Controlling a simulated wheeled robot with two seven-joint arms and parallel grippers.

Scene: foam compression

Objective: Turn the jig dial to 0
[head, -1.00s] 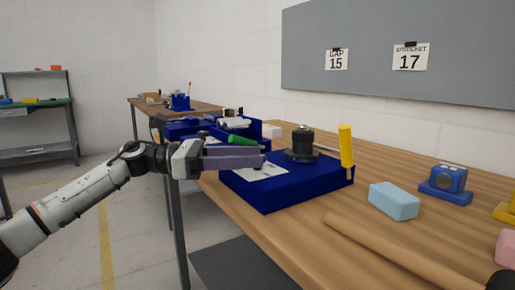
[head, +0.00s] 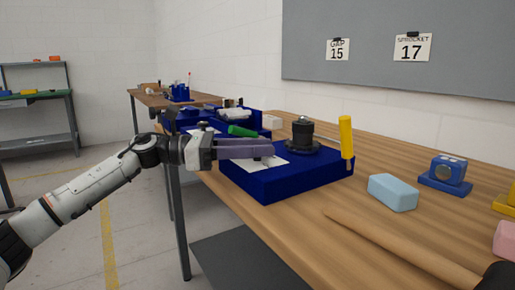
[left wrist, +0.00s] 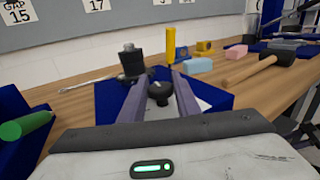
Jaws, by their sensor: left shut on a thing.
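The jig dial is a small black round knob (left wrist: 159,92) at the jig's near left end. My left gripper (head: 268,152) is over that end; in the left wrist view its two fingers (left wrist: 160,95) stand on either side of the knob, shut on it. The fingers mostly hide the dial in the head view, and I cannot read its setting. My right gripper is not in view.
A light blue block (head: 393,192), a blue fixture (head: 446,175) and a wooden-handled mallet (head: 395,245) lie right of the jig. A blue tray with a green-handled tool (head: 243,131) is behind my left gripper. Wall cards read GAP 15 and SPROCKET 17.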

